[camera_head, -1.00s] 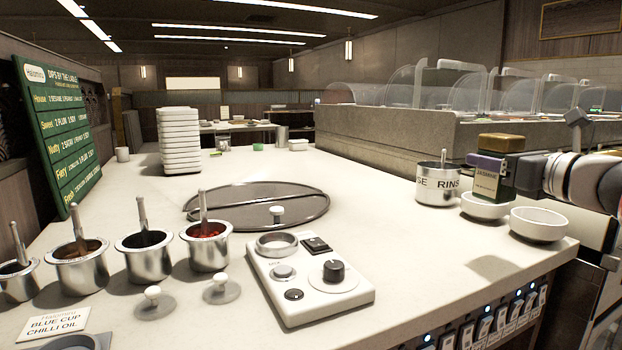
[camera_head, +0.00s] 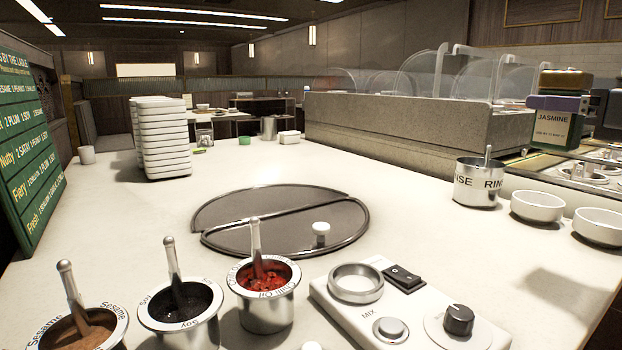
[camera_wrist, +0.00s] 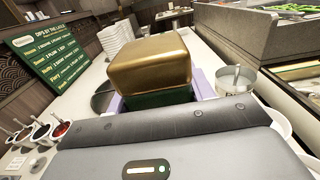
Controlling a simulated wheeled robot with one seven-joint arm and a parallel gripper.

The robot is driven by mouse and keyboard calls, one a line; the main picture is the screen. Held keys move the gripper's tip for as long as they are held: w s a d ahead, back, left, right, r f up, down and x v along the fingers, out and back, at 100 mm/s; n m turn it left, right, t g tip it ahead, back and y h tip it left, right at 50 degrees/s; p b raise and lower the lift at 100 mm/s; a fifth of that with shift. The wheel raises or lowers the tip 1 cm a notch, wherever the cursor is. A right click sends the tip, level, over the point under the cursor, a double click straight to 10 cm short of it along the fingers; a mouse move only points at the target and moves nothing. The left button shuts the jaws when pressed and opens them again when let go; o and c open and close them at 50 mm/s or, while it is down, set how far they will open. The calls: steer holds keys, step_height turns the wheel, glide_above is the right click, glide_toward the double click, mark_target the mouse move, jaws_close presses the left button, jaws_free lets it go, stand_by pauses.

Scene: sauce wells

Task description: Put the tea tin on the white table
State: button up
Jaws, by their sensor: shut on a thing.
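The tea tin (camera_head: 552,130) is a dark green box with a gold lid and a white label reading JASMINE. It is upright at the right of the head view, in the air above the level of the bowls. My gripper (camera_head: 557,103) is shut on it, with purple pads around it just below the lid. In the wrist view the gold lid of the tin (camera_wrist: 150,60) fills the middle, between the purple pads. The white table (camera_head: 130,215) spreads across the head view below and left of the tin. The tin is apart from its top.
A rinse pot (camera_head: 477,185) and two white bowls (camera_head: 538,207) (camera_head: 600,228) stand along the right edge. A round dark lid (camera_head: 285,217), a control box (camera_head: 400,325), sauce pots (camera_head: 265,300) and stacked white trays (camera_head: 163,140) occupy the table. Its left middle is clear.

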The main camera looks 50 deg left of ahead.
steer(key=shift+d, duration=0.2)
step_height(320, 180, down, 20)
steer(key=b, duration=0.9)
steer(key=shift+b, duration=0.35)
steer(key=shift+f, duration=0.15)
steer(key=o, duration=1.2)
steer(key=shift+c, duration=0.2)
